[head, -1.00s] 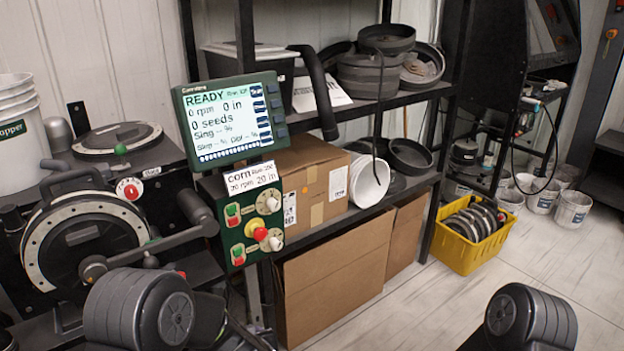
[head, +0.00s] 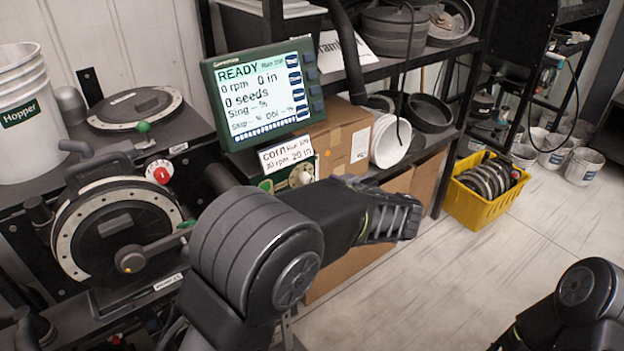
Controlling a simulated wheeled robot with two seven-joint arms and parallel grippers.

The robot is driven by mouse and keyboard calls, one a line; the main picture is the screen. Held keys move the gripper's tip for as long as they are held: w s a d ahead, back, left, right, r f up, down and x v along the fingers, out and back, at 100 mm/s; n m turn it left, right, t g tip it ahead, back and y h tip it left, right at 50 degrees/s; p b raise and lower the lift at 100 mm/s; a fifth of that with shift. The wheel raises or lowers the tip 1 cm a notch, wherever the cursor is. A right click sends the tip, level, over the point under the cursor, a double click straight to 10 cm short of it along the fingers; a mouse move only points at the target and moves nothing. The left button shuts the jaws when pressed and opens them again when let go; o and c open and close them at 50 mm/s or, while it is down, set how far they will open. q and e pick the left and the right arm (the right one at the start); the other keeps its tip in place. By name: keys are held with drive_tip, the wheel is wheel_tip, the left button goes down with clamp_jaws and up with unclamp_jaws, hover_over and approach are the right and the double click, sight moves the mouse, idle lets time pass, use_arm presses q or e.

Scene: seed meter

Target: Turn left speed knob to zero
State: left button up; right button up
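The green control box (head: 268,185) stands below the display. A cream knob (head: 303,177) shows at its upper right, just above my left arm. The rest of the box front, with its buttons and lower knob, is hidden behind that arm. The display (head: 262,92) reads READY, 0 rpm, 0 in, 0 seeds. My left gripper (head: 400,220) is stretched to the right, in front of and to the right of the box, apart from the knob. Whether its fingers are open is unclear. My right arm shows at the lower right, its gripper out of view.
The seed meter (head: 112,235) with a crank stands at left, with a red knob (head: 159,172) above it. A white hopper bucket (head: 25,115) is behind. Shelves hold boxes and a white bucket (head: 391,142). A yellow crate (head: 485,190) sits on open floor.

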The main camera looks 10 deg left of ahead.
sight(310, 180)
use_arm(q)
drive_tip(key=p+x, duration=0.1)
drive_tip(key=x, duration=0.5)
drive_tip(key=shift+w+a+f, duration=0.1)
drive_tip(key=shift+w+a, duration=0.15)
drive_tip(key=shift+c, duration=0.4)
clamp_jaws()
